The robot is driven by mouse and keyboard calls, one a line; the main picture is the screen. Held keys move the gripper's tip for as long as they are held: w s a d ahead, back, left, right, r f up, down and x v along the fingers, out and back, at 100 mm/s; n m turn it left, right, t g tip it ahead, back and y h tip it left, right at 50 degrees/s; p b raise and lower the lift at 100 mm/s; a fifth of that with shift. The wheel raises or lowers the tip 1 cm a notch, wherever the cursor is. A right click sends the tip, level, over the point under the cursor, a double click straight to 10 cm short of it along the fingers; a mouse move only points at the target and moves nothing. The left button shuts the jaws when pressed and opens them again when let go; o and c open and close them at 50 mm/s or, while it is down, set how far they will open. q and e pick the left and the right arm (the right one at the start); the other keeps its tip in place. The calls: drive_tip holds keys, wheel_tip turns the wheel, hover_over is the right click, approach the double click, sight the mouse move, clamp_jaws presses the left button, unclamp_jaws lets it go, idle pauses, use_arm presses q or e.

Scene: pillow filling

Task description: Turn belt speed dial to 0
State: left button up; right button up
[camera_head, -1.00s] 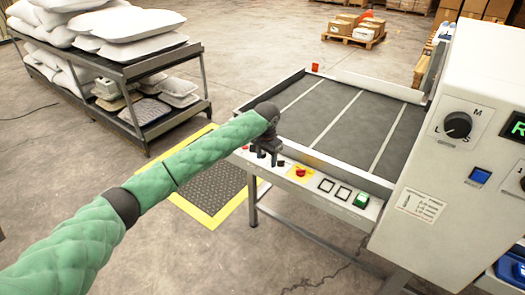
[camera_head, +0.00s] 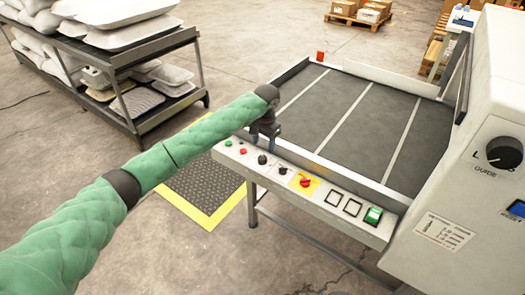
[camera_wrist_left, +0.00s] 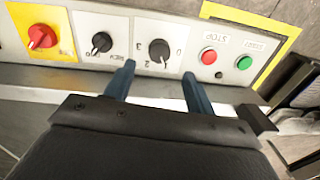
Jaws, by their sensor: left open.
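A dial with number marks, apparently the belt speed dial (camera_head: 262,160), is a round black knob on the pale control panel (camera_head: 325,200). In the left wrist view the numbered dial (camera_wrist_left: 159,50) sits just beyond and between my fingertips, its pointer slanting. My right gripper is out of view.
Red (camera_wrist_left: 208,56) and green (camera_wrist_left: 244,62) buttons sit right of the dial in the wrist view. A red knob on yellow (camera_head: 305,181) is farther along the panel. The conveyor belt (camera_head: 350,110) is bare. A large cabinet (camera_head: 460,170) stands at the right.

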sight(262, 158)
use_arm(q)
drive_tip(key=shift+s+f, duration=0.2)
drive_tip(key=shift+f, duration=0.15)
drive_tip(key=f, duration=0.3)
drive_tip(key=f+p, duration=0.1)
drive_tip(key=f, duration=0.1)
drive_tip(key=shift+w+a, duration=0.1)
drive_tip(key=shift+w, duration=0.2)
drive_tip(key=shift+s+f, duration=0.1)
drive_tip(key=shift+f, duration=0.45)
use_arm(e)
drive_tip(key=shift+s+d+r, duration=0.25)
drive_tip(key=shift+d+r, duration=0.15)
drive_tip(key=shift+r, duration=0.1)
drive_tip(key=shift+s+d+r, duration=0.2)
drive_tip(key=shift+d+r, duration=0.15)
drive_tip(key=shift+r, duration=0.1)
